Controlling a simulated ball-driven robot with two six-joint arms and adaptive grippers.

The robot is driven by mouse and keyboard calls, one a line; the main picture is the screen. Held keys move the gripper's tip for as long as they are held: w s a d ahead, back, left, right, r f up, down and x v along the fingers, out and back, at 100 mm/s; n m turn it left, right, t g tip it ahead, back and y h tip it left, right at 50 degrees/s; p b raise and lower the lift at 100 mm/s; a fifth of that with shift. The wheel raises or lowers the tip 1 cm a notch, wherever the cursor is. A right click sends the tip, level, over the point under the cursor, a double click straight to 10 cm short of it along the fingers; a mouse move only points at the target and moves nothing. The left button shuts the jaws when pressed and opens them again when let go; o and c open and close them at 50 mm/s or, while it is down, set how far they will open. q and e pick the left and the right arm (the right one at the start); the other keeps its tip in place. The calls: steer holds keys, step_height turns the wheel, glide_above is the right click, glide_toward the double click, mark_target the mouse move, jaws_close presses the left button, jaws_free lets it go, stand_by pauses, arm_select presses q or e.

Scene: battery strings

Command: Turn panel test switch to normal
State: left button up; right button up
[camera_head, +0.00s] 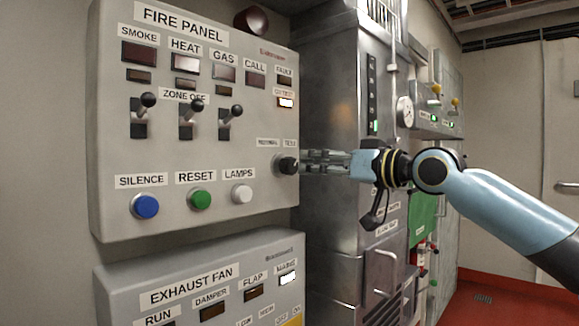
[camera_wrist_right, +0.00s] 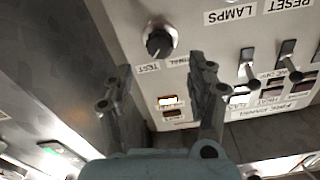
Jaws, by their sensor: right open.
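The grey fire panel (camera_head: 250,215) hangs on the wall in the head view. Its test switch is a small dark rotary knob (camera_head: 287,166) at the right edge, below the NORMAL and TEST labels. My left gripper is out of view.
A lamp (camera_head: 286,102) near the panel's right edge is lit white. Several toggle levers (camera_head: 190,115) and push buttons (camera_head: 200,199) stick out nearby. The exhaust fan panel (camera_head: 200,255) is below. A metal cabinet (camera_head: 335,90) stands beside and behind my right gripper.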

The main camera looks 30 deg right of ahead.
mark_target(294, 165)
steer(key=x, duration=0.8)
steer(key=shift+p, duration=0.4)
steer(key=c, duration=1.2)
